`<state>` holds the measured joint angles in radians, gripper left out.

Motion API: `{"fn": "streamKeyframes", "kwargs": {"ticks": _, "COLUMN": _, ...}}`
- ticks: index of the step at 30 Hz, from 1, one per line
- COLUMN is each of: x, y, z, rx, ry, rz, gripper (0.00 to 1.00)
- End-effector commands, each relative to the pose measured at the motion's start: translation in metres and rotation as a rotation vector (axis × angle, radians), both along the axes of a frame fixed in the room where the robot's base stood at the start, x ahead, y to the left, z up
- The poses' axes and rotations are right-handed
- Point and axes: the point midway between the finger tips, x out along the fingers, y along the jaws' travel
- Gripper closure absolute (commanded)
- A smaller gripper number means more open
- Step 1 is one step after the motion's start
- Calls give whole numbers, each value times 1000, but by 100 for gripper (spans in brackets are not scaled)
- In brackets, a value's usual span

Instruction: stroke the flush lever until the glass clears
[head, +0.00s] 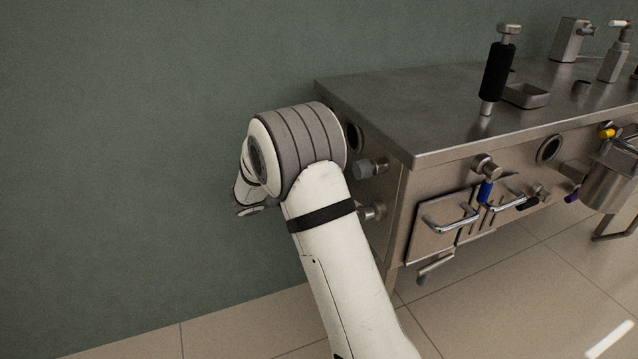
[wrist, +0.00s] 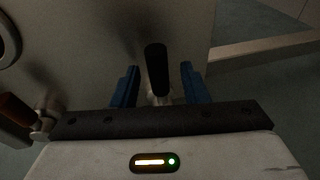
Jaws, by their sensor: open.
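A lever with a black grip (wrist: 156,68), likely the flush lever, stands out from a metal panel in the wrist view. My gripper (wrist: 159,67) is open, with one blue finger on each side of the lever and a gap on both sides. In the head view my arm hides the gripper and this lever. A round dark port (head: 354,138), perhaps the sight glass, shows on the bench's end face, partly behind my arm. A ringed port also shows at the left edge of the wrist view (wrist: 7,42). Whether its glass is clear or cloudy cannot be told.
The steel bench (head: 440,115) carries an upright black-gripped handle (head: 496,72). Its front has another round port (head: 549,149), a blue-handled valve (head: 485,190) and bar handles. Floor and wall left of my arm are clear.

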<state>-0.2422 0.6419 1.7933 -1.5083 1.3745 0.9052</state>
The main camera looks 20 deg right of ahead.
Motion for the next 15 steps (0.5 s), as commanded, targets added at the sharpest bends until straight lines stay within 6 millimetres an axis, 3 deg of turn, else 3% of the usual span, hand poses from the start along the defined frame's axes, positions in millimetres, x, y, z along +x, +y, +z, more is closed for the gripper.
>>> {"fn": "streamKeyframes", "kwargs": {"ticks": 5, "x": -2, "y": 7, "z": 3, "rx": 0, "ry": 1, "rz": 2, "gripper": 59}}
{"fn": "streamKeyframes", "kwargs": {"ticks": 15, "x": -19, "y": 58, "z": 14, "rx": 0, "ry": 2, "rz": 3, "gripper": 59}}
